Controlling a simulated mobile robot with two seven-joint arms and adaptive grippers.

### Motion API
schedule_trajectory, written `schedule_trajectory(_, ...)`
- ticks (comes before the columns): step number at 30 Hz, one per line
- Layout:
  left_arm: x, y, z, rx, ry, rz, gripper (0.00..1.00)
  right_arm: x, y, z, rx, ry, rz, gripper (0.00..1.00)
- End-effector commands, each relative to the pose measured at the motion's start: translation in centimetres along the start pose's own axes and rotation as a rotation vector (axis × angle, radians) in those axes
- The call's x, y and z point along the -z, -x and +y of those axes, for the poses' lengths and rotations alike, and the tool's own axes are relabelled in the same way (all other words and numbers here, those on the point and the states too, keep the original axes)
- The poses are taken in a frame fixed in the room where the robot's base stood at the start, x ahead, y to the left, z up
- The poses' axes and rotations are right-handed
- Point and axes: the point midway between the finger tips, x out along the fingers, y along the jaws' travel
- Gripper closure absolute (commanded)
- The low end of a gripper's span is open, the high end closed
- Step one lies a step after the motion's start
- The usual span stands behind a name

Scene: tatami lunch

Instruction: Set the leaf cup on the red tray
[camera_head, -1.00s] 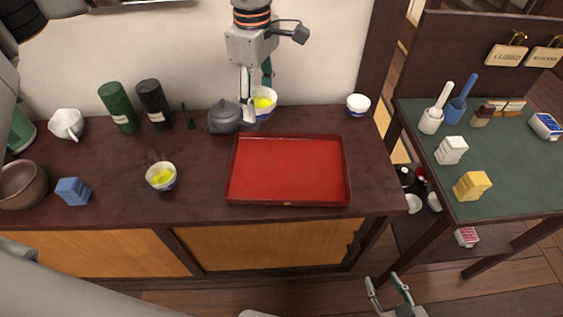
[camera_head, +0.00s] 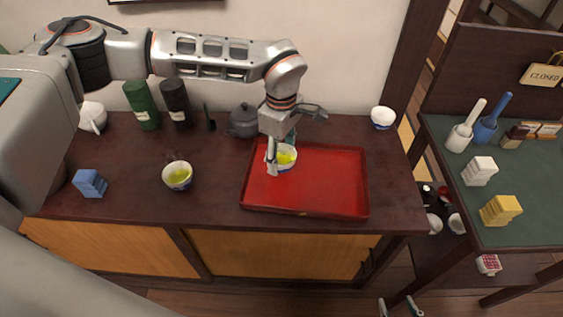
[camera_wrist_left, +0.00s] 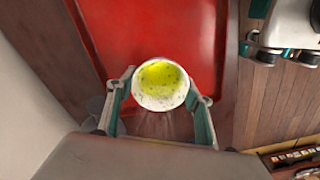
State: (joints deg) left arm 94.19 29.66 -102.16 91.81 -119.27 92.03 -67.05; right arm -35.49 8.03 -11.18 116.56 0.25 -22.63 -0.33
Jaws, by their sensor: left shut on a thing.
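A white cup with yellow-green contents (camera_head: 287,158) is in my left gripper (camera_head: 279,160), over the back left part of the red tray (camera_head: 325,190). In the left wrist view the cup (camera_wrist_left: 160,86) sits between the two fingers, upright, with dark specks inside its rim. The red tray (camera_wrist_left: 150,25) lies behind it in that view. I cannot tell whether the cup's base touches the tray. The rest of the tray is empty. My right gripper (camera_head: 401,306) is open and empty at the bottom of the head view.
A similar blue-and-white cup with yellow-green contents (camera_head: 177,176) stands left of the tray. A dark teapot (camera_head: 242,122) stands behind the tray's left corner. A small white-and-blue cup (camera_head: 382,118) is at the back right. A blue block (camera_head: 90,183) is at far left.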

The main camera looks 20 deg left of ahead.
Motion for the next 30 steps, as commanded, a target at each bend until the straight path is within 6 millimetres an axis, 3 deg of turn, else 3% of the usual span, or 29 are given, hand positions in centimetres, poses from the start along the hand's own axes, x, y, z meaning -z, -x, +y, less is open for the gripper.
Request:
schedule_trajectory(3,0.0,-2.1,-0.1,0.005,0.0,-0.001,0.74,-0.5,-0.2,-0.1,0.001,0.002,-0.006,0.6)
schedule_trajectory(6,0.0,-2.9,0.0,0.002,0.001,0.0,0.74,-0.7,-0.2,-0.1,0.001,0.004,-0.009,0.6)
schedule_trajectory(18,0.0,-3.2,0.0,0.001,0.001,0.0,0.74,-0.9,0.0,-0.2,0.003,0.003,-0.014,0.6)
schedule_trajectory(19,0.0,-3.2,0.0,0.001,0.001,0.0,0.41,-0.9,0.0,-0.2,0.003,0.003,-0.014,0.6)
schedule_trajectory(20,0.0,-3.2,0.0,0.001,0.001,0.0,0.33,-0.9,0.0,-0.2,0.003,0.003,-0.014,0.6)
schedule_trajectory(30,0.0,-3.1,0.0,0.001,0.0,0.0,0.32,-0.9,0.0,-0.3,0.003,0.003,-0.014,0.6)
